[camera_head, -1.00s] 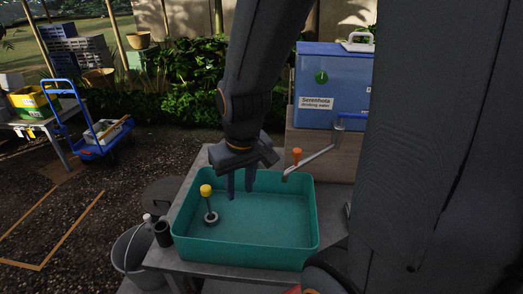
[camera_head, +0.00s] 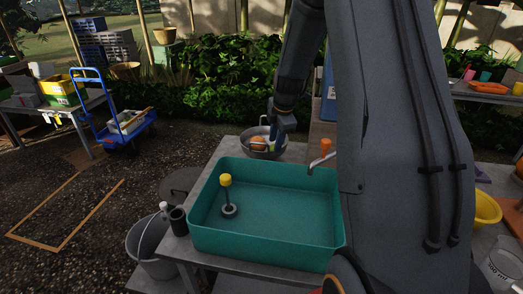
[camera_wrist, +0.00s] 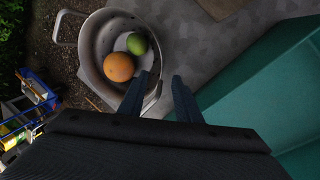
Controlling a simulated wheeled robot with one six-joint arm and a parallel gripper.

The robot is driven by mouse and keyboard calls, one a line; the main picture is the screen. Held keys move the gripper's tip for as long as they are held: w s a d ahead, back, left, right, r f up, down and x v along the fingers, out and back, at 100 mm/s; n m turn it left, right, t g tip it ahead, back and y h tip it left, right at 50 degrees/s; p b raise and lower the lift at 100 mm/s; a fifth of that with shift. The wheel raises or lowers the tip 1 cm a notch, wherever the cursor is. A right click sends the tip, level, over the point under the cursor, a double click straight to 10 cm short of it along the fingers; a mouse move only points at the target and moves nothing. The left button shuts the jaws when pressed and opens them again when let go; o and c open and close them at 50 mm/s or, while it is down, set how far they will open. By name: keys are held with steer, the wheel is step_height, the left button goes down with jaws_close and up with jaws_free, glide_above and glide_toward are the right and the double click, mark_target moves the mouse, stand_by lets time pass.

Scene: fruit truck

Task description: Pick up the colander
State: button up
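The colander (camera_wrist: 87,66) is a grey metal bowl with loop handles, and it stands upright on the grey counter behind the green basin. It holds an orange fruit (camera_wrist: 118,67) and a green fruit (camera_wrist: 137,44). In the head view the colander (camera_head: 258,153) is partly hidden by my gripper (camera_head: 274,140). In the wrist view my gripper (camera_wrist: 162,77) is open, its two fingers apart at the colander's near right rim. The left finger overlaps the rim and near handle in the picture; I cannot tell whether it touches.
The green basin (camera_head: 265,248) with a yellow-topped plug (camera_head: 226,182) fills the counter in front. A tap with an orange knob (camera_head: 325,147) stands at its right. A grey bucket (camera_head: 151,245) and a dark cup (camera_head: 178,220) are at the left. Counter (camera_wrist: 220,55) right of the colander is bare.

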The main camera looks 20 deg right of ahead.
mark_target(272, 152)
steer(key=shift+w+p+x, duration=0.15)
steer(key=shift+p+x, duration=0.7)
steer(key=shift+x, duration=1.15)
steer(key=shift+w+p+x, duration=0.15)
steer(key=shift+p+x, duration=0.65)
steer(key=shift+x, duration=1.15)
steer(key=shift+r, duration=0.1)
jaws_close()
